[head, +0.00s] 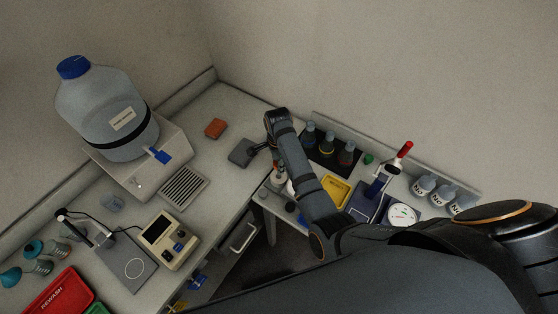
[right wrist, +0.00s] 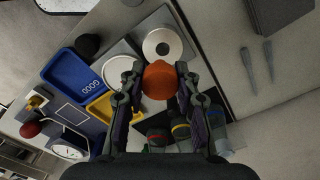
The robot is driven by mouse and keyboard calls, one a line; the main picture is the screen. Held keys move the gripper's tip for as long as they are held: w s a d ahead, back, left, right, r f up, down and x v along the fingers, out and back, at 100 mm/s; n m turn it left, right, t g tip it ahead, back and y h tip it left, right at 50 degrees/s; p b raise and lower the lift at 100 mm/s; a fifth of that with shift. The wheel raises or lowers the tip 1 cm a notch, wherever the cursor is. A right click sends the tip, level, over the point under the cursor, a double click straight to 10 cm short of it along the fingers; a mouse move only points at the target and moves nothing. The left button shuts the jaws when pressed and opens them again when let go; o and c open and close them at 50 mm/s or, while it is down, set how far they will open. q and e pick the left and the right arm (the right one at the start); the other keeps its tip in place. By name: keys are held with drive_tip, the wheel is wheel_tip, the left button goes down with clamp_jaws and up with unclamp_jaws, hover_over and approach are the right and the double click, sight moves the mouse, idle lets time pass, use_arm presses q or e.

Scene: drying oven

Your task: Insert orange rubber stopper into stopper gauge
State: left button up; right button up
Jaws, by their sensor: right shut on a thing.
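In the right wrist view my right gripper (right wrist: 160,82) is shut on the orange rubber stopper (right wrist: 160,80), which sits between the two fingertips. A white disc with a dark central hole (right wrist: 150,48) lies just beyond the stopper, and a second pale disc (right wrist: 116,70) is beside it. These look like parts of the stopper gauge, but I cannot be sure. The gap between stopper and disc cannot be judged. In the head view my right arm reaches over the bench corner and largely hides its gripper (head: 277,164). My left gripper is not in view.
Several banded bottles (head: 327,143) stand on a dark mat by the wall.

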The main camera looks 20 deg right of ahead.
drive_tip(key=shift+w+d+f, duration=0.15)
drive_tip(key=shift+w+f, duration=0.05)
drive_tip(key=shift+f, duration=0.1)
drive_tip(key=shift+w+d+f+b, duration=0.15)
drive_tip(key=shift+f+b, duration=0.25)
drive_tip(key=shift+f, duration=0.3)
drive_tip(key=shift+f+b, duration=0.5)
drive_tip(key=shift+f, duration=0.7)
drive_tip(key=shift+f+b, duration=0.35)
drive_tip(key=shift+f, duration=0.15)
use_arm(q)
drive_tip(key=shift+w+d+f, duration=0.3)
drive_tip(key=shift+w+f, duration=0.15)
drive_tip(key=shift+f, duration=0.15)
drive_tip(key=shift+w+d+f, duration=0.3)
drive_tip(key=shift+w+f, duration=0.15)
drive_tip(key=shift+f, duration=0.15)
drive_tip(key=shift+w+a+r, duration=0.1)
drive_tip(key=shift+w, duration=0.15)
use_arm(e)
drive_tip(key=shift+r, duration=0.1)
use_arm(q)
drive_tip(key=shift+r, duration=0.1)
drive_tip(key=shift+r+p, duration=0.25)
drive_tip(key=shift+p, duration=0.15)
